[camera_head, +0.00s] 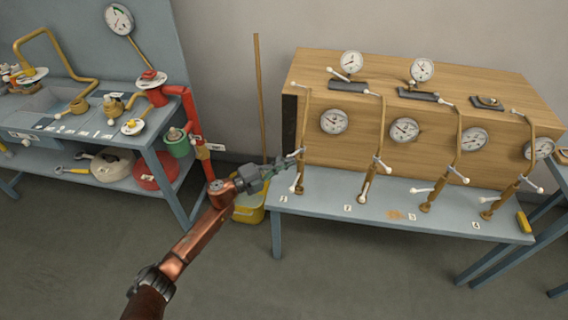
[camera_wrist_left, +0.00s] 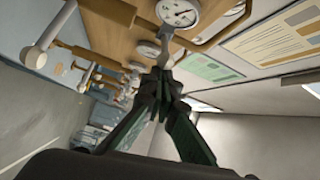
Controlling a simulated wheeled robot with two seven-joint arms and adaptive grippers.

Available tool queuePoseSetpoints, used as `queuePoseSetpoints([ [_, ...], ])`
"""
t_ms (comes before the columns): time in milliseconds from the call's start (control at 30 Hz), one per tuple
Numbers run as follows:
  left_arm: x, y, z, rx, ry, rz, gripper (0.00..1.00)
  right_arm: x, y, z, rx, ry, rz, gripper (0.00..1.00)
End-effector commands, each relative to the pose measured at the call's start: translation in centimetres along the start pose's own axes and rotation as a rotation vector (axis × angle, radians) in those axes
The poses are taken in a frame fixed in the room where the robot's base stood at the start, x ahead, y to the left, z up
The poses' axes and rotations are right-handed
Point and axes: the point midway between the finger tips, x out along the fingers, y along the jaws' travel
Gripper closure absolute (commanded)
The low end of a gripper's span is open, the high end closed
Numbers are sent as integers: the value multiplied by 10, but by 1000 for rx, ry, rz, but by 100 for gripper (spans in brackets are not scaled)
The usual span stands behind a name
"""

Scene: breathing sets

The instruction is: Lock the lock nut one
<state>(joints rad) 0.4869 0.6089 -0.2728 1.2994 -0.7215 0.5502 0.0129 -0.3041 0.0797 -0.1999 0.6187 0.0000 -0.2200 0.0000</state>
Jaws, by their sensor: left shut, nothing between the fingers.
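The leftmost breathing set on the grey table has a brass post with a white-tipped handle low down (camera_head: 297,188), taken here as lock nut one; a number tag lies beside its foot. In the left wrist view the closed fingertips (camera_wrist_left: 163,76) point at a pale stem below a gauge (camera_wrist_left: 178,12). My right gripper is not in view.
Several similar posts stand along the table, with gauges on the wooden box (camera_head: 440,135) behind. A red pipe stand (camera_head: 195,130) and a workbench (camera_head: 100,135) are to the left. A yellow bucket (camera_head: 248,210) and a leaning pole (camera_head: 260,100) stand between. The floor in front is clear.

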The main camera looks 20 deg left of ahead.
Motion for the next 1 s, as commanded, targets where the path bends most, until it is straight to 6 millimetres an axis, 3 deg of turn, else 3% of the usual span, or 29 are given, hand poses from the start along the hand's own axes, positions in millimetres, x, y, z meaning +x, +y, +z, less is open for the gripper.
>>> queuePoseSetpoints([
  [467, -2, -3, 4, 0, -14, -3, 100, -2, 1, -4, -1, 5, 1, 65],
  [567, 2, -6, -4, 0, -13, -3, 100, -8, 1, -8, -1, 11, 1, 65],
  [733, 15, -8, -36, -1, -3, -3, 100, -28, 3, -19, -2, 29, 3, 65],
  [1000, -46, -1, -30, 1, -3, 3, 100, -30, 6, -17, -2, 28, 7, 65],
])
